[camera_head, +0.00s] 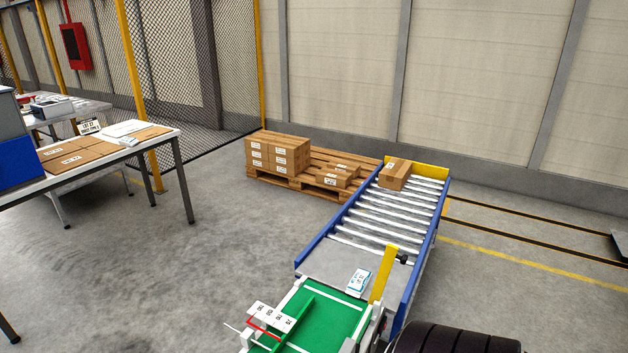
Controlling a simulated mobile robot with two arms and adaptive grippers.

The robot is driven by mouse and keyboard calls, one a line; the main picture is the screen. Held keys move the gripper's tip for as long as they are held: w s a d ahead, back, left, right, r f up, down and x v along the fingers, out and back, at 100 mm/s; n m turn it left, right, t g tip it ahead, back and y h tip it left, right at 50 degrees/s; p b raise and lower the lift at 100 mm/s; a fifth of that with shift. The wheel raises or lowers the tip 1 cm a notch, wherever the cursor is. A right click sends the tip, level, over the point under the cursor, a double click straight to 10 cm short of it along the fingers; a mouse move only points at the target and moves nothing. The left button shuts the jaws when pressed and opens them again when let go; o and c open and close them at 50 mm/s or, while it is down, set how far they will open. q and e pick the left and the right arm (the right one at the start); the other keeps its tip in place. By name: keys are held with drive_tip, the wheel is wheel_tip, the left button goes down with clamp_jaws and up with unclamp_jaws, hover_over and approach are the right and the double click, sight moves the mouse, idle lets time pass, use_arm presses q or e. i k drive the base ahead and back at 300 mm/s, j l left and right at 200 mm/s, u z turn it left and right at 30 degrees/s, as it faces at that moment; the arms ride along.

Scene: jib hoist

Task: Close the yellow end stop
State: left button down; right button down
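A yellow bar (382,274) stands at the near end of the roller conveyor (390,215), by its right side rail. It is tilted and runs roughly along the conveyor, not across it. A black knob (402,258) sits beside its upper part. A separate yellow plate (431,171) stands across the far end of the rollers. I cannot tell for certain which of the two yellow parts is the end stop. Neither of my grippers is in view.
A white-and-blue packet (358,280) lies on the grey plate before the rollers. A green belt (323,318) joins the near end. A carton (395,175) sits at the far end. A pallet of cartons (278,151) stands behind. The floor left is clear up to a table (182,146).

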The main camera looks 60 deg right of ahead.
sight(391, 253)
drive_tip(key=k+l+z, duration=0.2)
drive_tip(key=l, duration=0.2)
drive_tip(key=k+l+z, duration=0.15)
drive_tip(key=l, duration=0.3)
drive_tip(key=k+z, duration=0.1)
drive_tip(key=z, duration=1.45)
